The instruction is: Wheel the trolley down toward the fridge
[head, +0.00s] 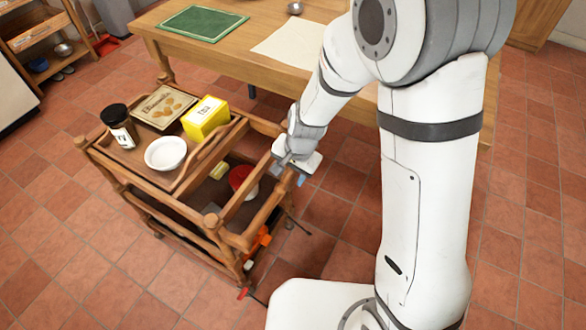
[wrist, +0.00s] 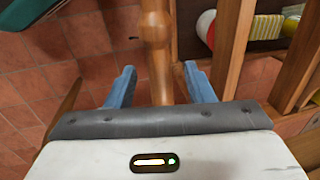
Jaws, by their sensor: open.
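The wooden trolley (head: 178,205) stands left of centre in the head view, upright on the tiled floor. My gripper (head: 292,172) is at its right end, by the handle bar (head: 250,198). In the wrist view my gripper (wrist: 160,86) is open, with the turned wooden bar (wrist: 155,40) between its two blue fingers. Gaps show on both sides of the bar. The trolley's top carries a dark-lidded jar (head: 119,126), a biscuit tin (head: 163,106), a white bowl (head: 165,153) and a yellow tea box (head: 206,118). I cannot identify a fridge for certain.
A wooden table (head: 262,72) stands just behind the trolley, with a green board (head: 203,23) on it. A wooden shelf unit (head: 35,42) and a pale appliance edge (head: 12,95) are at the far left. Tiled floor (head: 50,215) is clear left of the trolley.

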